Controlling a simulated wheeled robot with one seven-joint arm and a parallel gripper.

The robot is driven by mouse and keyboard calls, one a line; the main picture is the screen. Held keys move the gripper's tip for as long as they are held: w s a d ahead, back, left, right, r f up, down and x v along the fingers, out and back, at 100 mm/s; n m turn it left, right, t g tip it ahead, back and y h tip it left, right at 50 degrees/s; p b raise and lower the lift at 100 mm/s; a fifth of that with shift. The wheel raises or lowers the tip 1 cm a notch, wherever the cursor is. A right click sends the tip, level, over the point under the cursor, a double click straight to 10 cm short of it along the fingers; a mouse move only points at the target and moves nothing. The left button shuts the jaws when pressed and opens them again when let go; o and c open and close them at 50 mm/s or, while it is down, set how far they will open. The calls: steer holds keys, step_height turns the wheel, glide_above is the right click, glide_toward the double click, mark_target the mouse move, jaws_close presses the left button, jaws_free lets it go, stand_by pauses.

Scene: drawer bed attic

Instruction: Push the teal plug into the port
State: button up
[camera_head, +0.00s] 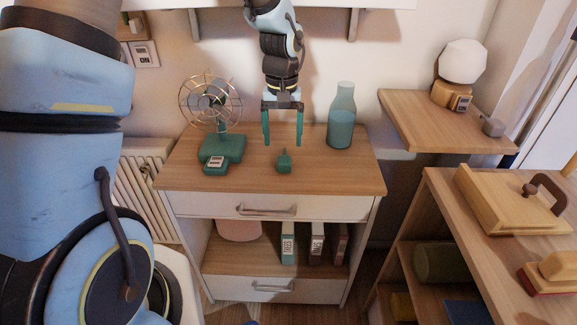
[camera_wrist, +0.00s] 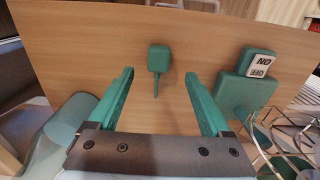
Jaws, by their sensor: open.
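The teal plug (camera_head: 284,161) lies on the wooden top of the drawer cabinet (camera_head: 340,181), near its middle. In the wrist view the plug (camera_wrist: 158,60) is a small rounded block with a thin stem pointing toward my gripper. My gripper (camera_head: 282,142) is open and empty, pointing down above the cabinet top. In the wrist view the plug appears centred between the teal fingertips (camera_wrist: 160,76), a little past them, and neither finger touches it. I cannot make out the port for certain; a small socket-like fitting (camera_head: 135,22) is on the wall at upper left.
A teal fan (camera_head: 221,149) with a wire cage and switch stands left of the plug. A glass bottle (camera_head: 341,122) stands to the right. A wall switch (camera_head: 145,54) is at upper left. A side shelf holds a lamp (camera_head: 461,62). The cabinet top's front is clear.

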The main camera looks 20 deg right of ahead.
mark_target(284, 159)
steer(key=shift+f, duration=1.15)
steer(key=shift+d+f+p, duration=0.1)
steer(key=shift+f+p, duration=0.7)
steer(key=shift+f, duration=1.85)
steer(key=shift+c, duration=0.2)
jaws_close()
steer(key=shift+r, duration=0.2)
